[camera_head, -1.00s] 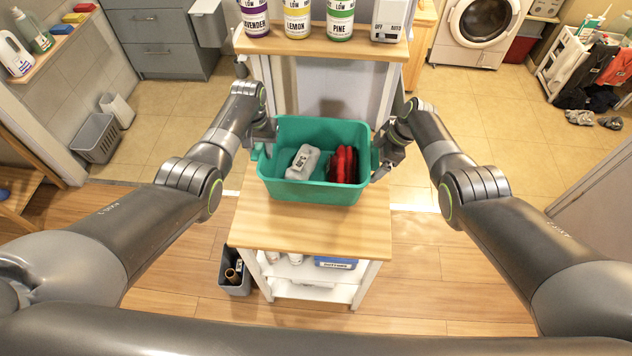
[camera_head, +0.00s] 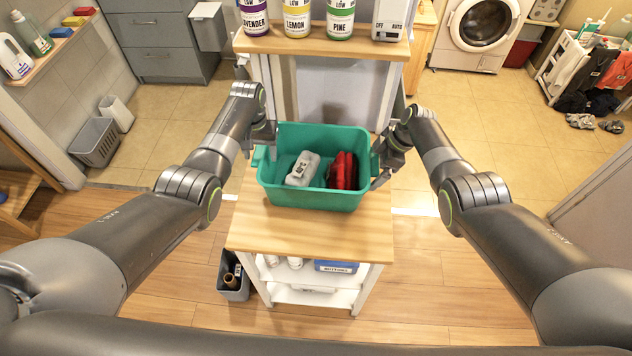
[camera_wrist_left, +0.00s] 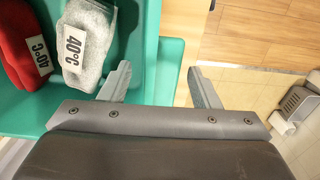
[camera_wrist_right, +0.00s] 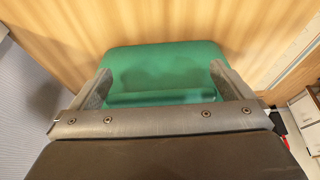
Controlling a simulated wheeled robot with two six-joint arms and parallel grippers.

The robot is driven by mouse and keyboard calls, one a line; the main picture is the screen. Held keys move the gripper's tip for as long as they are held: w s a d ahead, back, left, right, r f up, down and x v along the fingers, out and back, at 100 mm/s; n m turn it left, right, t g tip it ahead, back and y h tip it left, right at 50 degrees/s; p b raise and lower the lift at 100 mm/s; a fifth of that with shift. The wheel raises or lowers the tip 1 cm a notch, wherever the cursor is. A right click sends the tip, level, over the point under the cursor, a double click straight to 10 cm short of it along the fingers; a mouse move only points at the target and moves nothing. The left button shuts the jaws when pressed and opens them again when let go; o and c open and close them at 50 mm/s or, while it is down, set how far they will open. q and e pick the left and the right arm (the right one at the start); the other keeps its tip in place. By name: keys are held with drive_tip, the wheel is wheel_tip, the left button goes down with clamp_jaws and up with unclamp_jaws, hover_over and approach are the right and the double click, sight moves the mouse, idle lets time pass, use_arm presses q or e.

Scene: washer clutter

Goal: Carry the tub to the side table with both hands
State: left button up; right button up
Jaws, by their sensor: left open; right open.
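The teal tub (camera_head: 312,198) stands upright on a wooden-topped stand (camera_head: 310,235). It holds a grey bundle (camera_head: 302,168) and a red bundle (camera_head: 343,172), each labelled 40°C in the left wrist view. My left gripper (camera_head: 262,150) is at the tub's left side. In the left wrist view its open fingers (camera_wrist_left: 160,85) lie either side of the teal side handle (camera_wrist_left: 166,68). My right gripper (camera_head: 385,168) is at the right side. In the right wrist view its open fingers (camera_wrist_right: 165,85) straddle the other teal handle (camera_wrist_right: 165,65). Finger contact is unclear.
Behind the tub, a raised shelf (camera_head: 320,45) carries labelled bottles (camera_head: 297,18). A washing machine (camera_head: 485,35) and a cluttered rack (camera_head: 570,60) stand at back right. Grey baskets (camera_head: 97,140) lie on the left floor. A low wooden unit (camera_head: 20,195) is at the left edge.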

drive_tip(key=shift+r, duration=0.1)
use_arm(q)
wheel_tip(320, 180, up, 10)
drive_tip(key=shift+r, duration=0.25)
use_arm(e)
drive_tip(key=v, duration=1.1)
drive_tip(key=shift+d+r, duration=0.15)
drive_tip(key=shift+r, duration=0.25)
drive_tip(key=shift+s, duration=0.1)
